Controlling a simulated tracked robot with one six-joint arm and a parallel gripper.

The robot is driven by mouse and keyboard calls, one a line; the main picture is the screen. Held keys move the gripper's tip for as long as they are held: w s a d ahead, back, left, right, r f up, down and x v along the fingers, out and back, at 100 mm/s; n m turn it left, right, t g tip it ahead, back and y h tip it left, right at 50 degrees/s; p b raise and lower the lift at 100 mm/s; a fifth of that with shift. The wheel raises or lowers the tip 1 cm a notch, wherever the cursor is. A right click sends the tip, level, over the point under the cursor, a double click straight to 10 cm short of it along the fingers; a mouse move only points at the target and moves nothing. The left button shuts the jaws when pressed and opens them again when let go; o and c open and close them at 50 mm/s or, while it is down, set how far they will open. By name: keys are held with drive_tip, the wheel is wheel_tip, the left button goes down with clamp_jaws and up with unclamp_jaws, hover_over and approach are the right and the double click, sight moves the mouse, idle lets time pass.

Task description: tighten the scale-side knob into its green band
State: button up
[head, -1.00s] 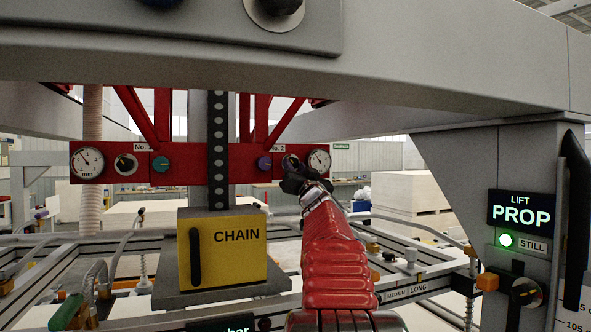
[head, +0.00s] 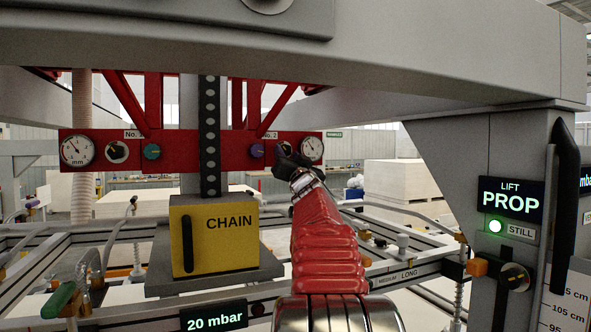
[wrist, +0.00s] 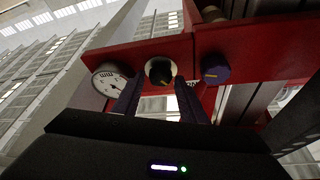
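A black knob on a pale dial (wrist: 160,72) sits on the red bar (wrist: 140,55) between a white round gauge (wrist: 109,82) and a purple knob (wrist: 215,69). My gripper (wrist: 161,84) is open, with one dark finger on each side of the black knob in the wrist view. I see gaps between the fingers and the knob. In the head view my gripper (head: 290,163) is in front of the No. 2 end of the bar and mostly hides this knob. The gauge (head: 312,150) shows just right of it. A green band is too small to make out.
The bar's left end carries an mm gauge (head: 77,151), another black knob (head: 116,152) and a teal knob (head: 152,151). A yellow CHAIN box (head: 215,250) stands below. A grey post at right bears a LIFT PROP display (head: 510,200) and a cm scale (head: 568,305).

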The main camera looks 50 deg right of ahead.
drive_tip(key=v, duration=1.3)
drive_tip(key=shift+s+f, duration=0.15)
idle(0.5)
